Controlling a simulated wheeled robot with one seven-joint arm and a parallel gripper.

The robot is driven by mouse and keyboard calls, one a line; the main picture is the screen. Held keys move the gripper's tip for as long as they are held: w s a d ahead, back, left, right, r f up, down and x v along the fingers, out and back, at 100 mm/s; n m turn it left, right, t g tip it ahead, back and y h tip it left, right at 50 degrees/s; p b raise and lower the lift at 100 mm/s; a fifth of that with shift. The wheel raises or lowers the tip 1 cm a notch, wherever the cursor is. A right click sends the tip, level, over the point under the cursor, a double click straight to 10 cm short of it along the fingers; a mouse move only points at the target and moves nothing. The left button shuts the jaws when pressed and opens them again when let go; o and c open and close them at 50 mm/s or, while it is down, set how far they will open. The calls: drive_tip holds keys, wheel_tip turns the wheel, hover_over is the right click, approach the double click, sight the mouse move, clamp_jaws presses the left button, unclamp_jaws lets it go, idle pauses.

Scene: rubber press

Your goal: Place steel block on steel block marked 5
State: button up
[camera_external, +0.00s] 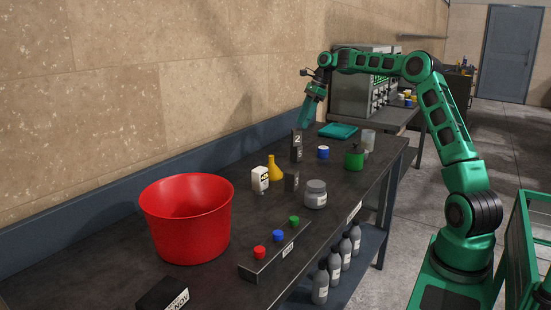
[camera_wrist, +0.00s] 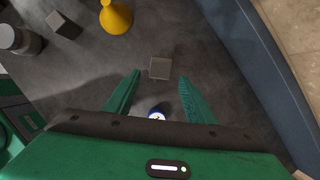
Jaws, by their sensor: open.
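A dark steel block marked 2 (camera_external: 297,138) stands on top of another dark block (camera_external: 297,155), whose mark I cannot read clearly. In the wrist view the upper block's grey top (camera_wrist: 160,68) lies just beyond my fingertips, apart from them. My gripper (camera_external: 308,120) is open, a little above and to the right of this stack in the outside view; its two green fingers (camera_wrist: 155,82) hold nothing. A separate small dark steel block (camera_external: 291,181) stands nearer the outside camera, and it also shows at the wrist view's upper left (camera_wrist: 63,25).
A yellow funnel (camera_external: 274,170), a white container (camera_external: 260,179) and a grey jar (camera_external: 315,194) stand near the lone block. A red bucket (camera_external: 187,222) stands nearer the outside camera.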

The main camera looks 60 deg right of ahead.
drive_tip(key=s+a+r+n+g+h, duration=0.15)
drive_tip(key=s+a+n, duration=0.3)
drive_tip(key=s, duration=0.45)
drive_tip(key=s+a+r+n+g+h, duration=0.15)
drive_tip(key=s+a+n, duration=0.3)
drive_tip(key=s, duration=0.55)
drive_tip(key=s+a+f+n, duration=0.1)
drive_tip(key=s+f+n, duration=0.3)
drive_tip(key=s, duration=0.7)
drive_tip(key=s+a+f+n, duration=0.2)
drive_tip(key=s+f+n, duration=0.1)
drive_tip(key=s, duration=0.8)
drive_tip(key=s+a+f+n, duration=0.2)
drive_tip(key=s+f+n, duration=0.2)
drive_tip(key=s, duration=0.7)
drive_tip(key=shift+s+f+n, duration=0.15)
drive_tip(key=shift+f+n, duration=0.15)
drive_tip(key=shift+f, duration=0.3)
